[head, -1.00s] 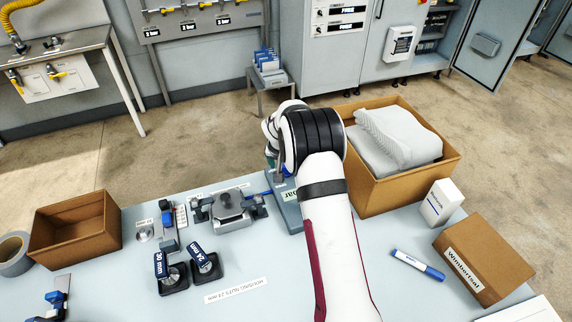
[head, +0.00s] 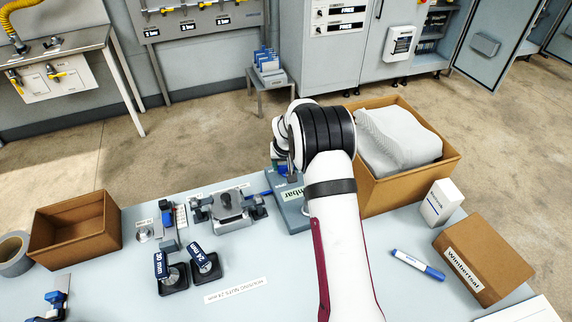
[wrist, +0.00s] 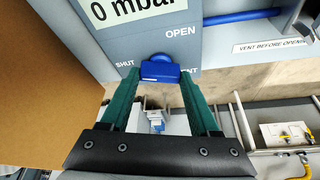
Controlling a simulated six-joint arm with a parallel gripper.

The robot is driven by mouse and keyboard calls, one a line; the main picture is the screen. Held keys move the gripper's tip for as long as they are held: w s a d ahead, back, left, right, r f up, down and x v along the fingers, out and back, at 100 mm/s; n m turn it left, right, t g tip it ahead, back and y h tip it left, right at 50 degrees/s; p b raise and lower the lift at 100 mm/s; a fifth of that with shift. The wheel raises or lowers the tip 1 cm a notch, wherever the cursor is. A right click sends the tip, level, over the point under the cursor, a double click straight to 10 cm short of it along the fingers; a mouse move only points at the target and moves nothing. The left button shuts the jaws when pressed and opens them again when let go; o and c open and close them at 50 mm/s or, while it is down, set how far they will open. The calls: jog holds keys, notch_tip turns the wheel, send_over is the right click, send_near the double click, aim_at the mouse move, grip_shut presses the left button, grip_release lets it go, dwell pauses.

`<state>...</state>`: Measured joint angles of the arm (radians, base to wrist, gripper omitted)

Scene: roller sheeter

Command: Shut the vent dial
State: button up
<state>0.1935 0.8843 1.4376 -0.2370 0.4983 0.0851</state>
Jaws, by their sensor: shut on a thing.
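The vent dial (wrist: 160,71) is a blue knob on a grey panel (wrist: 222,55), below a display reading "0 mbar". The label OPEN is at its upper right, SHUT at its left, and another label at lower right is partly covered. My gripper (wrist: 160,76) has its green fingers on the left and right sides of the blue knob and is shut on it. Which label the dial points to is not clear. In the head view the panel's unit (head: 290,212) stands at the table's far edge, and my arm hides most of the gripper and dial.
A cardboard box (head: 412,186) with grey foam stands just right of my arm; its brown side fills the left of the wrist view. A metal clamp fixture (head: 231,208) is left of the unit. A blue pipe (wrist: 240,17) leaves the panel. Bare table lies in front.

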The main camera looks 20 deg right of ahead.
jog(key=shift+d+n+y, duration=0.1)
jog(key=shift+n+y, duration=0.6)
jog(key=shift+n, duration=1)
jog(key=o, duration=1.4)
jog(key=shift+c, duration=0.2)
jog(key=shift+r, duration=0.1)
jog(key=v, duration=1.5)
jog(key=shift+s+r, duration=0.25)
